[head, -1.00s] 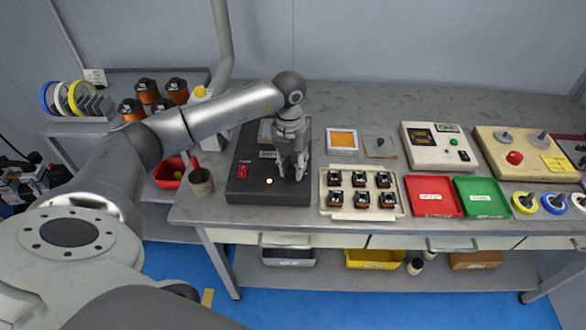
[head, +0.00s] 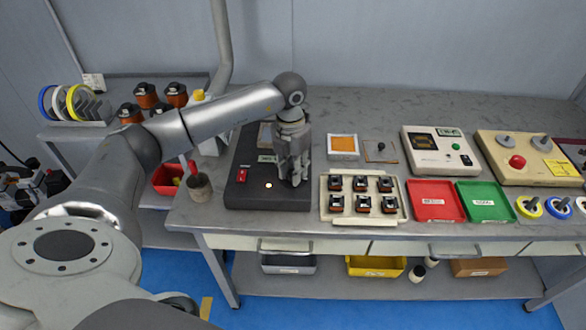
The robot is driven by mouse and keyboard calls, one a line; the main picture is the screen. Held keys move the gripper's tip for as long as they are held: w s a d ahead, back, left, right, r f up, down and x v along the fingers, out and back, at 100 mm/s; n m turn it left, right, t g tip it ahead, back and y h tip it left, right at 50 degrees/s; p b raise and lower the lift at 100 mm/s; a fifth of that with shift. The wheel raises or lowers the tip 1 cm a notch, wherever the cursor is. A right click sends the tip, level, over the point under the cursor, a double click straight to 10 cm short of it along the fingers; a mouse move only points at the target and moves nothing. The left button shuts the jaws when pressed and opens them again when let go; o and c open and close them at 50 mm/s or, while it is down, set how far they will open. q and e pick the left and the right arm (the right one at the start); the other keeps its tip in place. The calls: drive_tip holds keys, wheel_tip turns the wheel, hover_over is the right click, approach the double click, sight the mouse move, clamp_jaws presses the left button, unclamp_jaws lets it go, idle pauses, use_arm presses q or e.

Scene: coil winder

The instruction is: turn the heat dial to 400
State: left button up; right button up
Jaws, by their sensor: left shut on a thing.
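The dark control box (head: 246,200) lies on the left part of the bench. It has a red switch (head: 242,175), a small lit white lamp (head: 268,185) and a small display at the back, partly behind my arm. My left gripper (head: 294,180) points down over the right side of this box. Its fingers are shut at the place of the heat dial, which they hide. The dial's pointer and scale cannot be read. My right gripper is out of view.
A tray of small coil parts (head: 325,212) stands close to the right of the box. Red (head: 436,212) and green (head: 488,214) trays lie farther right. A cup with a red-handled tool (head: 199,188) stands at the left bench edge.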

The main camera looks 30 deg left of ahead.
sight(291, 171)
use_arm(q)
drive_tip(key=o, duration=1.1)
drive_tip(key=shift+c, duration=0.2)
wheel_tip(291, 171, up, 12)
drive_tip(key=shift+a, duration=0.3)
drive_tip(key=shift+d, duration=0.1)
